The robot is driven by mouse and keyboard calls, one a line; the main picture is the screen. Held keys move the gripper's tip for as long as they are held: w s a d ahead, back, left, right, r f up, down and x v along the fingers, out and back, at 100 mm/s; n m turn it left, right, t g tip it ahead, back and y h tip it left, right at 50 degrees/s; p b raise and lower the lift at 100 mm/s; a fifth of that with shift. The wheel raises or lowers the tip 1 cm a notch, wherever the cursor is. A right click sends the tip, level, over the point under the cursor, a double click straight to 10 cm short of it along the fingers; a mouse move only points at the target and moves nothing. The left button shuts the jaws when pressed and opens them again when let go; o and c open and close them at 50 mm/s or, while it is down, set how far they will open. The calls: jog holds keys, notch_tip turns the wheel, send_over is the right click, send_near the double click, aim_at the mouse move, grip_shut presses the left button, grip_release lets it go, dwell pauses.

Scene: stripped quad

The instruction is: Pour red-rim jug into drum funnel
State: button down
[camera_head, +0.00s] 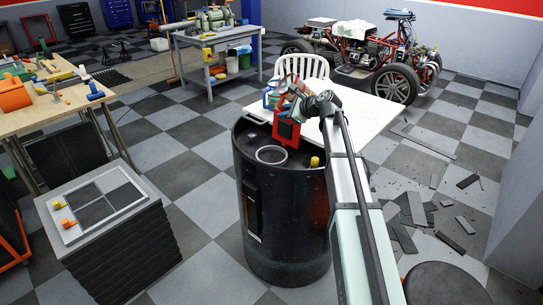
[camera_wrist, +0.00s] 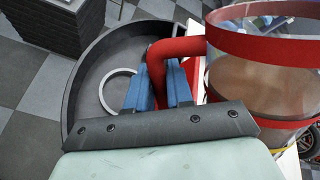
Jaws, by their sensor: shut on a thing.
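The red-rim jug (camera_wrist: 258,82) is see-through, with a red handle, red bands and brownish contents. It fills the right of the wrist view and looks close to upright. My gripper (camera_wrist: 160,88) is shut on its handle with blue fingers on both sides. The black drum (camera_head: 285,225) stands at the centre of the head view; its dark, dished funnel top (camera_wrist: 84,84) has a pale ring (camera_wrist: 117,91) inside. The ring also shows in the head view (camera_head: 258,154). The jug is beside the ring, above the drum's far side in the head view, partly hidden by my gripper.
A yellow cap (camera_head: 315,161) is on the drum top. A white table (camera_head: 370,115) and chair (camera_head: 302,66) stand behind the drum. A dark stack with a framed top (camera_head: 103,203) is at left. A workbench (camera_head: 50,110) stands beyond it. Debris (camera_head: 405,235) lies at right.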

jog(key=shift+w+d+f+n+h, duration=0.15)
jog(key=shift+f+h, duration=0.1)
jog(key=shift+f, duration=0.2)
jog(key=shift+s+d+f+n+h, duration=0.1)
jog(key=shift+d+f+n+h, duration=0.1)
jog(key=shift+f, duration=0.3)
jog(key=shift+w+d+f+n+h, duration=0.15)
jog(key=shift+f+h, duration=0.1)
jog(key=shift+f, duration=0.2)
dwell(1.1)
jog(key=shift+d+f+n+t+h+b, duration=0.3)
jog(key=shift+d+f+n+h, duration=0.4)
jog(key=shift+h, duration=0.3)
dwell(3.8)
jog(key=shift+a, duration=0.1)
jog(key=shift+a+r+m+y, duration=0.45)
jog(key=shift+r+m+y, duration=0.25)
jog(key=shift+y, duration=0.3)
jog(key=shift+s+a+r+m+y, duration=0.1)
jog(key=shift+a+r+m+y, duration=0.15)
jog(key=shift+r, duration=0.2)
jog(key=shift+s+a+r+m+y, duration=0.15)
jog(key=shift+r+y, duration=0.1)
jog(key=shift+r, duration=0.15)
